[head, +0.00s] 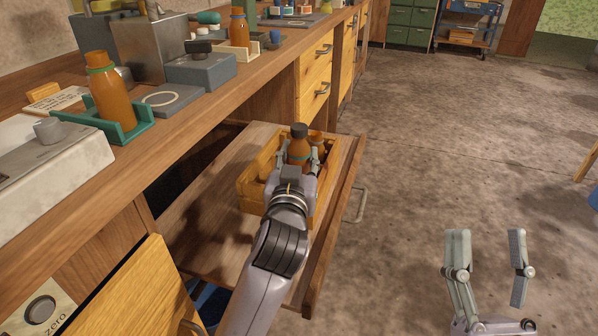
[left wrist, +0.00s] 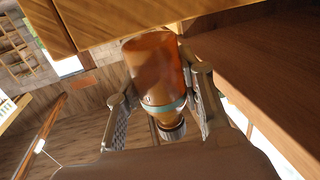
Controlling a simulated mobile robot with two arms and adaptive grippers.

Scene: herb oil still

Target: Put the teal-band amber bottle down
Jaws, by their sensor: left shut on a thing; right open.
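My left gripper (head: 298,163) is shut on an amber bottle (head: 299,146) with a dark cap and a teal band, over a wooden crate (head: 250,190). The crate sits in an open drawer (head: 190,226). The bottle looks upright; its lower part is hidden by the gripper, so I cannot tell whether it touches the crate. My right gripper (head: 488,240) is open and empty over the floor.
Another amber bottle (head: 316,139) shows just behind the held one. The drawer's front-left floor is bare.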

